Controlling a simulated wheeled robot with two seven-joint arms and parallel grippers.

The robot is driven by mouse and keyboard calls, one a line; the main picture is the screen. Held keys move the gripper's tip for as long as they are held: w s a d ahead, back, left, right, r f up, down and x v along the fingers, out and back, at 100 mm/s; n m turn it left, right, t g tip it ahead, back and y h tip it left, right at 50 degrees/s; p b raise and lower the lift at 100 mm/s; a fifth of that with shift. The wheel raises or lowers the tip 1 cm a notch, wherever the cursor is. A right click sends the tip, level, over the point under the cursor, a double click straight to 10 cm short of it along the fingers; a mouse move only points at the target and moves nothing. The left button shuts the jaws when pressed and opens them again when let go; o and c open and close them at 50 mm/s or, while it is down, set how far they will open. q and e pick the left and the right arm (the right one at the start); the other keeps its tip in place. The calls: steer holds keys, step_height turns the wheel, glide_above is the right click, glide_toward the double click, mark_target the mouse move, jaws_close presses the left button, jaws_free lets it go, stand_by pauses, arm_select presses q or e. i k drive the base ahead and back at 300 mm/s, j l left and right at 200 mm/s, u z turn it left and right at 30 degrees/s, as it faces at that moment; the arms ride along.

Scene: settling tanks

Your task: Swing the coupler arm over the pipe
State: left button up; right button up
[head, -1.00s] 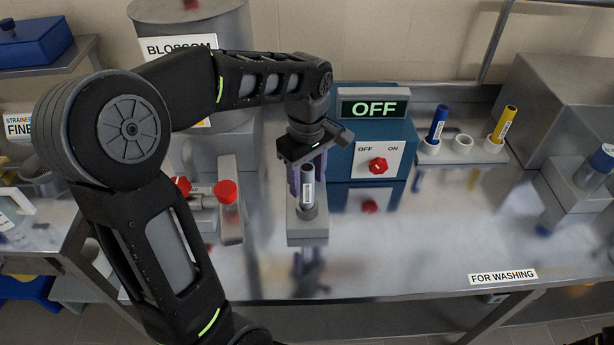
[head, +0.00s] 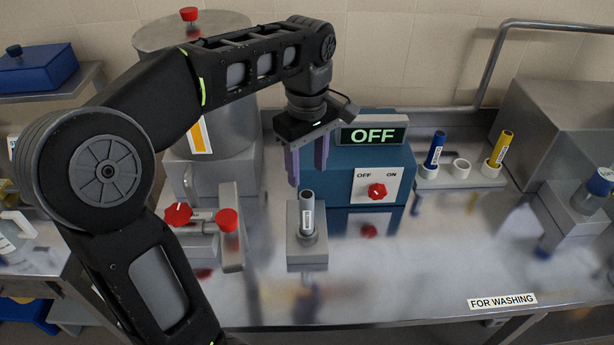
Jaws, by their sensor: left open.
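My left gripper (head: 307,165) is open and empty, its purple fingers pointing down above and behind a grey labelled tube (head: 307,205). The tube stands upright in a grey block holder (head: 307,248) on the steel bench, apart from the fingers. To the left, below the big steel tank (head: 228,125), a short grey pipe fitting (head: 203,222) has a red star-shaped handle (head: 178,214). Next to it a red round knob (head: 227,220) sits on a grey upright piece (head: 232,252). I cannot tell for sure which part is the coupler arm. My right gripper is out of view.
A blue box (head: 335,175) with an OFF display and red dial (head: 377,191) stands right behind the gripper. A white rack (head: 461,178) holds a blue and a yellow tube. A steel cabinet (head: 565,125) is at the right. The bench's front right is clear.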

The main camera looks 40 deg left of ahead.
mark_target(228, 220)
steer(key=k+l, duration=0.8)
steer(key=l, duration=0.1)
